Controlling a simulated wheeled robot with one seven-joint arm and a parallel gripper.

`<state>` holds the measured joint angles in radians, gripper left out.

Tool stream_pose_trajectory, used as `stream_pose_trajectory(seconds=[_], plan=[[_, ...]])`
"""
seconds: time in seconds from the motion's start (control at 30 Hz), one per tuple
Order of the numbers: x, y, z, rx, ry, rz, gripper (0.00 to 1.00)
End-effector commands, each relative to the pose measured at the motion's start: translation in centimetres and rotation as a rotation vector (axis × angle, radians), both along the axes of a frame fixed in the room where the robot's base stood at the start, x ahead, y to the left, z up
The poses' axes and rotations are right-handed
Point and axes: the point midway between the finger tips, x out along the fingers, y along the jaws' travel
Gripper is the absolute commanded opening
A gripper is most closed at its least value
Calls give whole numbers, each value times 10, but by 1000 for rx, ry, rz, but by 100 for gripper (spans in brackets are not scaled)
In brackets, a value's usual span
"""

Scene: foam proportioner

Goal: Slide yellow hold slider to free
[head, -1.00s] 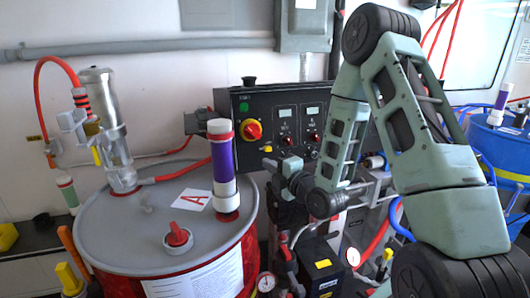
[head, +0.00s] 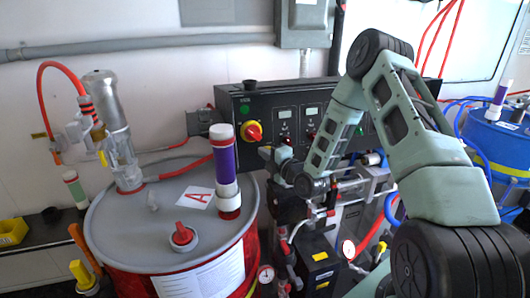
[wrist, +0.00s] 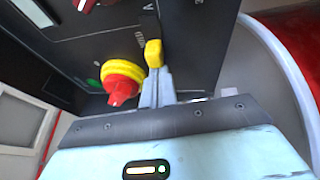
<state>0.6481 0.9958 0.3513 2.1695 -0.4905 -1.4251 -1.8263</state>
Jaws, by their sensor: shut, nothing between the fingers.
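The yellow slider (wrist: 153,53) sits on the black control panel (head: 290,112), at the end of a dark slot in the wrist view. My gripper (wrist: 156,78) is shut with nothing between its fingers. Its fingertips are right at the yellow slider and appear to touch or overlap it; the exact contact cannot be told. In the head view my gripper (head: 268,155) is at the lower left of the panel, and I cannot make out the slider there.
A red and yellow rotary knob (wrist: 122,80) is close beside my fingers; it also shows in the head view (head: 252,132). A grey-topped red drum (head: 135,232) with a purple-banded cylinder (head: 224,160) stands left of my gripper. Pipes and gauges (head: 347,250) lie below.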

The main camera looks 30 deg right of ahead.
Motion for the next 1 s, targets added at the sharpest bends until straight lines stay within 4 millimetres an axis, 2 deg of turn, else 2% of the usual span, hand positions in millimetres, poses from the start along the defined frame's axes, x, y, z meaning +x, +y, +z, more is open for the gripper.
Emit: stream_pose_trajectory(seconds=[0.2, 0.5, 0.87, 1.0], plan=[[-1, -2, -1, -1, -1, 0, 0], [-7, -25, -2, 0, -1, -2, 0], [-7, -27, 0, 0, 0, -7, 0], [-2, -27, -1, -3, -1, -6, 0]])
